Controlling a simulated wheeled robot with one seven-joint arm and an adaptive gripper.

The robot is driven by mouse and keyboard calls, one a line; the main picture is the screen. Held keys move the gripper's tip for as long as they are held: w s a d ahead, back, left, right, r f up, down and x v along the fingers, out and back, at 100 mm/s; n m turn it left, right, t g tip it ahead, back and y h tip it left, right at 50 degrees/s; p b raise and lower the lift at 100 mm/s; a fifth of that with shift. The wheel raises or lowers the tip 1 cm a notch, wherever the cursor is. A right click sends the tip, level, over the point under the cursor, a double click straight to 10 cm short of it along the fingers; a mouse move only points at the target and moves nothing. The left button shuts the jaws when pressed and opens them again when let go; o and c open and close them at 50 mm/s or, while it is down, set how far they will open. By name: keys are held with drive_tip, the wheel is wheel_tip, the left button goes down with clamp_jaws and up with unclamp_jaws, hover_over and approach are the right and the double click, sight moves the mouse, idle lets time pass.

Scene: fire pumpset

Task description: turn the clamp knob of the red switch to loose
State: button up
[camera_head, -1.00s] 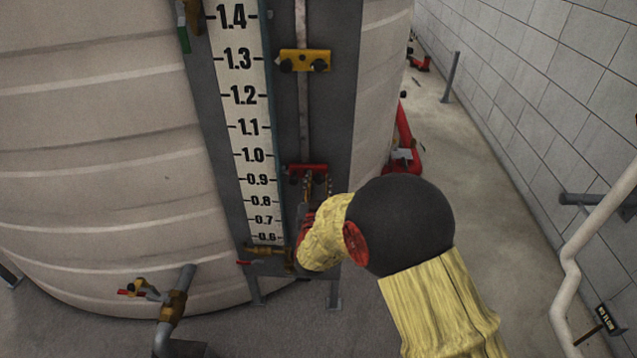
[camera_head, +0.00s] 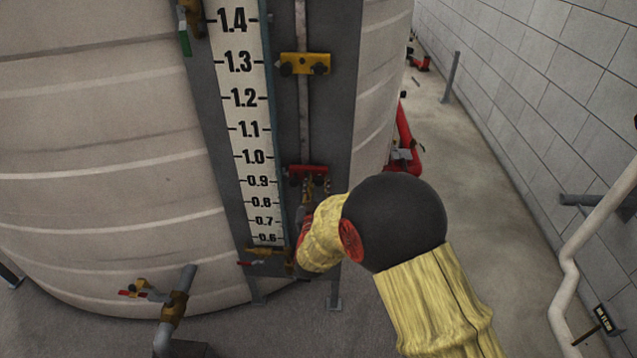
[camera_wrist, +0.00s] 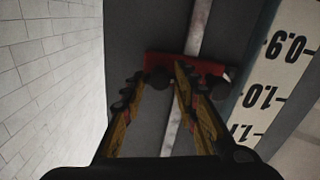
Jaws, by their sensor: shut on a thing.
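The red switch (camera_head: 308,170) is a small red bar mounted across a vertical rod on the grey board, next to the scale at about 0.9 to 1.0. In the wrist view, which is turned upside down, the red switch (camera_wrist: 186,66) shows two dark round knobs under its bar. My gripper (camera_wrist: 159,76) has its two fingers on either side of the left one there, the clamp knob (camera_wrist: 158,82), and is shut on it. The other knob (camera_wrist: 215,82) is outside the right finger. In the head view my gripper (camera_head: 316,188) reaches the switch from below, partly hidden by my wrist.
A yellow switch (camera_head: 305,64) sits higher on the same rod. The white scale (camera_head: 248,125) is close on the left, in front of the big tank (camera_head: 100,150). A brass valve (camera_head: 268,252) is below. Open floor (camera_head: 480,200) lies to the right.

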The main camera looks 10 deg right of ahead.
drive_tip(key=n+p, duration=0.2)
drive_tip(key=n, duration=0.2)
drive_tip(key=shift+a+n, duration=0.1)
drive_tip(key=shift+n, duration=0.2)
drive_tip(key=n+p, duration=0.2)
drive_tip(key=n, duration=0.1)
drive_tip(key=shift+n, duration=0.3)
drive_tip(key=n+p, duration=0.2)
drive_tip(key=n, duration=0.2)
drive_tip(key=shift+f+n+p, duration=0.1)
drive_tip(key=shift+n+p, duration=0.75)
drive_tip(key=shift+n, duration=0.85)
drive_tip(key=shift+o, duration=0.2)
drive_tip(key=o, duration=1.1)
